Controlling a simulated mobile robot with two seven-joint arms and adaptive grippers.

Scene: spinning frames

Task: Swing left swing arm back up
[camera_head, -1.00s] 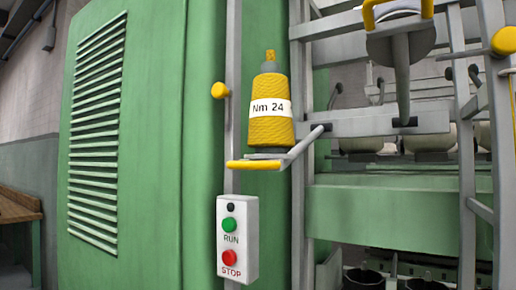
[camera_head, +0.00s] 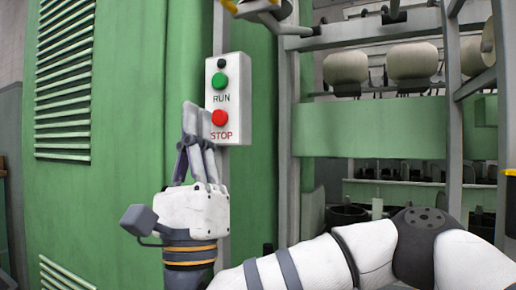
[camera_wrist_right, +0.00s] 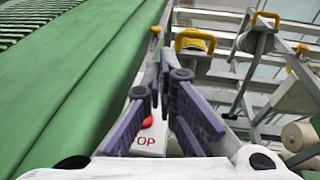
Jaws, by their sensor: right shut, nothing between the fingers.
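The left swing arm (camera_head: 262,7) shows only in part at the top edge of the head view, with a bit of its yellow handle. My right gripper (camera_head: 197,112) is shut and empty. It points upward in front of the RUN/STOP box, below the swing arm and apart from it. In the wrist view its purple-sided fingers (camera_wrist_right: 163,65) cover part of the box. My left gripper is not in view.
The white RUN/STOP box (camera_head: 239,122) is close behind my right fingertips. A green cabinet (camera_head: 140,60) fills the left. Grey posts and a green beam (camera_head: 370,128) stand at right, with white bobbins (camera_head: 345,65) above. Another swing arm (camera_wrist_right: 258,40) shows in the wrist view.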

